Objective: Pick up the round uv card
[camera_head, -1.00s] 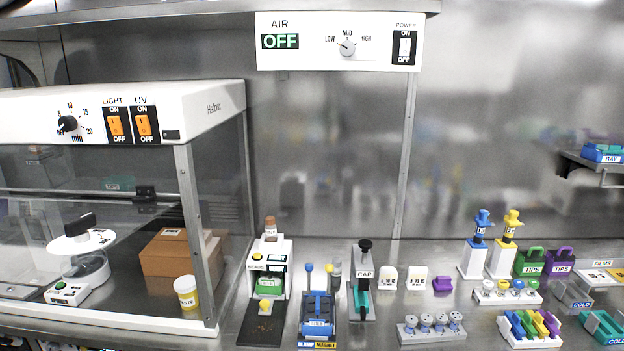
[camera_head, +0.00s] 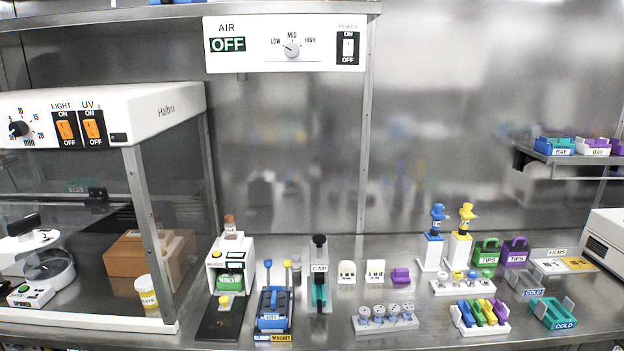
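I cannot pick out a round UV card in this view; it may be hidden or too small to tell. A hood (camera_head: 107,112) with LIGHT and UV switches (camera_head: 92,128) stands at the left, with a clear front. Inside it are a spinner (camera_head: 45,288) with a round clear bowl, a cardboard box (camera_head: 138,262) and a white waste cup (camera_head: 146,293). My gripper is not in view.
A bead dispenser (camera_head: 231,265), a blue clamp-magnet stand (camera_head: 274,310) and a capper (camera_head: 319,275) stand mid-bench. Tube racks (camera_head: 385,321), pipettes (camera_head: 433,240) and tip boxes (camera_head: 487,252) are right. A shelf (camera_head: 570,157) holds bays.

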